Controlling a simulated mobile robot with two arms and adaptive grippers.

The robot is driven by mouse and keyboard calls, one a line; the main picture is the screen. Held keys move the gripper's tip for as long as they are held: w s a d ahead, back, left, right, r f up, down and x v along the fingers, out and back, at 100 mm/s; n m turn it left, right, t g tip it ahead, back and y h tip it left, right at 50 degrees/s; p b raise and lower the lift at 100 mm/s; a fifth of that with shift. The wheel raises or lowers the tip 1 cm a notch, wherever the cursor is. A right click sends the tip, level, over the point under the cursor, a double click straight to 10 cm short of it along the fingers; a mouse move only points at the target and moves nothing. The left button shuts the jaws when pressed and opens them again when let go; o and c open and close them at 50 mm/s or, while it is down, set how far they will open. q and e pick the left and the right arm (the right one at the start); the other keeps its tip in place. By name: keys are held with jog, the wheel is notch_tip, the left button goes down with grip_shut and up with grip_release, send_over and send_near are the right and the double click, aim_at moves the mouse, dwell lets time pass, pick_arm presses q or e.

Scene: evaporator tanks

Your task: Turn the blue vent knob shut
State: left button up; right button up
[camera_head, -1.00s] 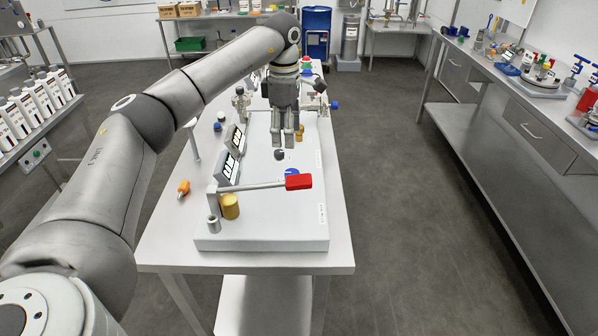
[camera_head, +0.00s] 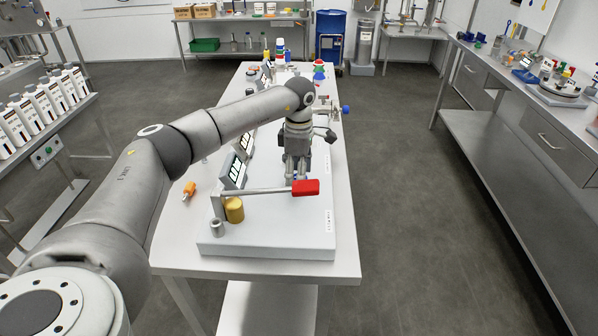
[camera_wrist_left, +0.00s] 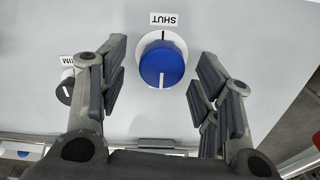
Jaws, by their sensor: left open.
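The blue vent knob (camera_wrist_left: 163,62) sits on a white collar in the left wrist view, below an upside-down SHUT label (camera_wrist_left: 164,19). A white line on the knob points down in that view, away from the label; a dark mark on the collar is on the label side. My left gripper (camera_wrist_left: 160,88) is open, with its fingers on either side of the knob and a gap on both sides. In the head view the gripper (camera_head: 297,178) is low over the panel (camera_head: 265,240), behind the red-ended lever, and mostly hides the knob. My right gripper is not in view.
The lever with a red end (camera_head: 305,187) crosses in front of the gripper. A brass cylinder (camera_head: 234,210) and small displays (camera_head: 234,172) stand on the panel's left. A black trim knob (camera_wrist_left: 66,88) is left of the blue knob in the wrist view.

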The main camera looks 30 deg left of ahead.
pick_arm(q)
jog(key=shift+s+f, duration=0.1)
jog(key=shift+f, duration=0.2)
jog(key=c, duration=1)
